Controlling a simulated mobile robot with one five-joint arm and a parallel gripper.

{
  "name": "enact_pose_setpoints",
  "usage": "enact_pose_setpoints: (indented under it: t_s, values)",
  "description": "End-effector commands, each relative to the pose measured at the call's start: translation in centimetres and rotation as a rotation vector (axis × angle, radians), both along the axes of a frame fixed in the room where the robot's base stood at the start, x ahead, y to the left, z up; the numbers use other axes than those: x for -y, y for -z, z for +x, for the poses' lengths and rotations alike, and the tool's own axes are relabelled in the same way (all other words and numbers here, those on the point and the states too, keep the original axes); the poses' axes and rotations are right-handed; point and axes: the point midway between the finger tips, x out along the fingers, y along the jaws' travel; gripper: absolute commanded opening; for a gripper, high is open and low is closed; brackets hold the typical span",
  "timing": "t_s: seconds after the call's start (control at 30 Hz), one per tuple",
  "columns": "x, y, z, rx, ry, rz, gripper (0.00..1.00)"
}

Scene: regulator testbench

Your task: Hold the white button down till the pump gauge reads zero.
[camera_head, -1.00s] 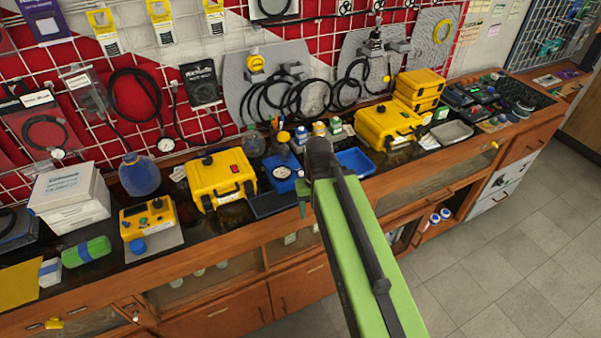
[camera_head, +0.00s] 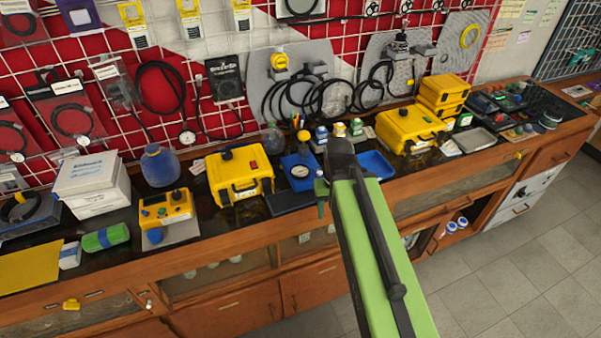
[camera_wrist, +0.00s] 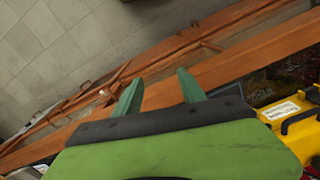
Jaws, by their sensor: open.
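Another small white gauge (camera_head: 187,138) hangs on a black hose at the wall grid. I cannot tell which is the pump gauge, and neither reading is legible. I cannot make out a white button. My gripper (camera_head: 322,197) is at the bench's front side, right of the first gauge and apart from it. In the wrist view, its green fingers (camera_wrist: 160,82) are spread and empty over the wooden front edge.
A yellow case with a red switch (camera_head: 240,175) stands left of the tray. A yellow box with knobs (camera_head: 166,209) is farther left. Another yellow case (camera_head: 408,128) and a second blue tray (camera_head: 375,165) are to the right. Bare floor (camera_head: 520,260) lies in front.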

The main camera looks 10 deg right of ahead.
Motion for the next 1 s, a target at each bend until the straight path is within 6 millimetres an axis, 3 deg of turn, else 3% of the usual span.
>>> enact_pose_setpoints:
  t_s: [0.07, 0.33, 1.0]
  values:
    - [0.00, 0.00, 0.00, 0.000, 0.000, 0.000, 0.36]
    - [0.00, 0.00, 0.00, 0.000, 0.000, 0.000, 0.01]
    - [0.00, 0.00, 0.00, 0.000, 0.000, 0.000, 0.00]
